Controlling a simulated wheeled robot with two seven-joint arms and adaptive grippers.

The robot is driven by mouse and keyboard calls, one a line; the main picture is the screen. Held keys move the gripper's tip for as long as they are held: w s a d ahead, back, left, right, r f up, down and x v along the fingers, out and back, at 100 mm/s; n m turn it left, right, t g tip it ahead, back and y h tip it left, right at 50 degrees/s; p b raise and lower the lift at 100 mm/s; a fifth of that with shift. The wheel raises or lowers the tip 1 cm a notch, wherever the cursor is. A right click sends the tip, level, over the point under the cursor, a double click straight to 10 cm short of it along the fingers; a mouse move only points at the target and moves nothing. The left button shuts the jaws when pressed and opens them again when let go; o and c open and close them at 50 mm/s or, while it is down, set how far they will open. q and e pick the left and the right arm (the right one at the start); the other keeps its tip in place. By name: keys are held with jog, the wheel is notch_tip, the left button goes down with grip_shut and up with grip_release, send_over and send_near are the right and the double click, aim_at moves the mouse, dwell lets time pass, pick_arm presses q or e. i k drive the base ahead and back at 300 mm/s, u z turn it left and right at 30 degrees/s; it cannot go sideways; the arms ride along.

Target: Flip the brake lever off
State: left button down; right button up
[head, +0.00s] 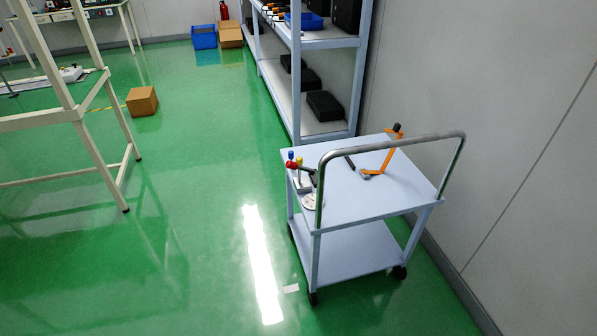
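A light blue-white cart (352,185) with a curved metal push handle (400,143) stands right of centre in the head view, some way off. An orange bent lever-like piece (384,160) with a dark tip rises from its top; I cannot tell for certain that it is the brake lever, or which position it is in. Neither of my grippers is in view.
A shelf rack (316,85) with black cases stands behind the cart, and a grey wall (500,90) lies to the right. A cream table frame (65,118) and a cardboard box (142,101) are at left. The green floor (185,200) is clear left of the cart.

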aim_at(290, 164)
jog(key=z, duration=0.6)
jog(key=i, duration=1)
jog(key=z, duration=2.5)
jog(key=i, duration=0.15)
jog(key=u, duration=1.6)
